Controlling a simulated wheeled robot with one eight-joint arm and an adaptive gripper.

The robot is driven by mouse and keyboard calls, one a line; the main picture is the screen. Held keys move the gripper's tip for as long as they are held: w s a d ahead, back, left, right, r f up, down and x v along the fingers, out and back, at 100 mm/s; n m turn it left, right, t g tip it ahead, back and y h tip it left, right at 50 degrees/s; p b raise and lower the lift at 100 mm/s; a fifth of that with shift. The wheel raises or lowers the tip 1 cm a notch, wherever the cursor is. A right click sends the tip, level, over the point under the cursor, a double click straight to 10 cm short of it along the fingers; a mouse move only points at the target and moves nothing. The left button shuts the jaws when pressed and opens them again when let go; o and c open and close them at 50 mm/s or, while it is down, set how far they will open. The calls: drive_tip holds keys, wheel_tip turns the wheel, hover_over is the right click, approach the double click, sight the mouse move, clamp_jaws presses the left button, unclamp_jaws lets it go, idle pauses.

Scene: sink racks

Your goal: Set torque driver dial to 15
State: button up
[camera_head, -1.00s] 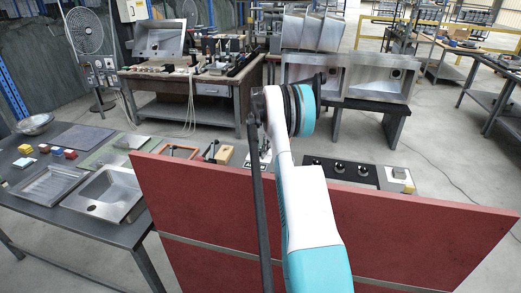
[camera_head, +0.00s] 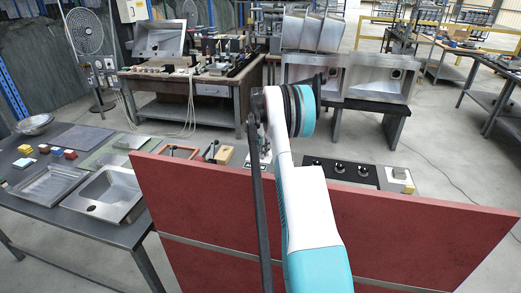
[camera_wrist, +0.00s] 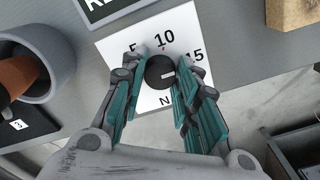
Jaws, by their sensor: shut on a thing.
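The black round dial knob (camera_wrist: 157,75) sits on a white plate (camera_wrist: 118,47) printed with 5, 10, 15 and N. A small red mark lies just under the 10. A white line on the knob points right, toward the side of the 15 and a little below that number. My gripper (camera_wrist: 160,66) has its teal-padded fingers on either side of the knob, shut on it. The right finger covers part of the plate between 15 and N. In the head view my arm hides the dial.
In the wrist view, a grey round container (camera_wrist: 52,62) with an orange-brown thing inside stands left, and a wooden block (camera_wrist: 292,12) lies upper right. In the head view, a red panel (camera_head: 405,225) stands before the bench; a black panel with knobs (camera_head: 340,170) lies to the right.

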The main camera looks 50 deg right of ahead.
drive_tip(key=o, duration=1.1)
drive_tip(key=shift+c, duration=0.2)
drive_tip(key=shift+r, duration=0.15)
wheel_tip(320, 180, up, 12)
